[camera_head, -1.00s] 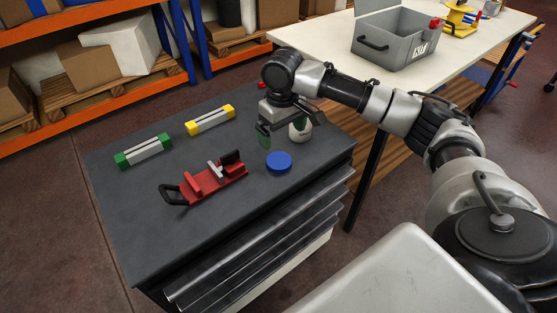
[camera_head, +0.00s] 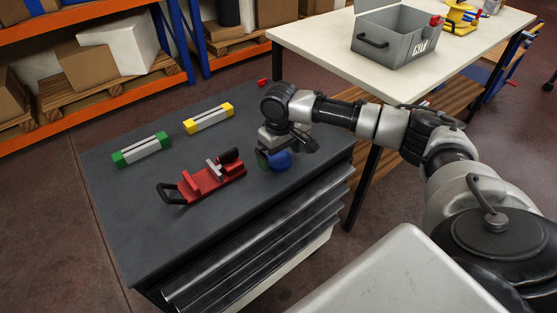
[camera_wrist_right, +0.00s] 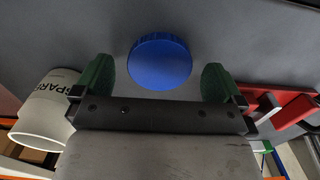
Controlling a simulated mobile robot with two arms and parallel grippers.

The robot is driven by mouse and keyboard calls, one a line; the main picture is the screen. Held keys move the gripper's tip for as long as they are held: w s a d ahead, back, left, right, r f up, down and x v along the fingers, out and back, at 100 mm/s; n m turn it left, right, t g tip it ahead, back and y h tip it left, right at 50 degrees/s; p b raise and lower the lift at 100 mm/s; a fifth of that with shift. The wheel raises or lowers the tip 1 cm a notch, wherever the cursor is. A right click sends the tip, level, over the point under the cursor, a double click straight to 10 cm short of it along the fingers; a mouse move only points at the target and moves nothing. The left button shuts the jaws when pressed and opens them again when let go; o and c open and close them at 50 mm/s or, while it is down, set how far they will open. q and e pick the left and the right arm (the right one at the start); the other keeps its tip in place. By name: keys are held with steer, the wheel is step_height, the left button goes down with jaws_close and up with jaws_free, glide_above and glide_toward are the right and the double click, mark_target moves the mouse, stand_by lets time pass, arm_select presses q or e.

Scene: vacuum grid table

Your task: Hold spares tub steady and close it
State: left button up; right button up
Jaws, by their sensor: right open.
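The round blue lid (camera_head: 281,161) lies flat on the dark top of the tool cabinet. It also shows in the right wrist view (camera_wrist_right: 160,59), between the green fingertips. My right gripper (camera_head: 284,150) is open and empty, just above the lid, with one finger on either side of it. The white spares tub (camera_wrist_right: 42,112), open-topped and lettered "SPARE", shows at the left of the right wrist view, outside the fingers. In the head view the tub is hidden behind my right gripper and wrist. My left gripper is not in view.
A red vise-like fixture (camera_head: 207,180) with a black handle lies left of the lid. A yellow-ended bar (camera_head: 208,118) and a green-ended bar (camera_head: 141,150) lie further back. A cream table (camera_head: 330,50) carries a grey bin (camera_head: 392,42). The cabinet's front left is clear.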

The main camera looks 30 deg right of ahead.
steer(key=shift+f, duration=0.6)
steer(key=shift+c, duration=0.5)
steer(key=c, duration=0.8)
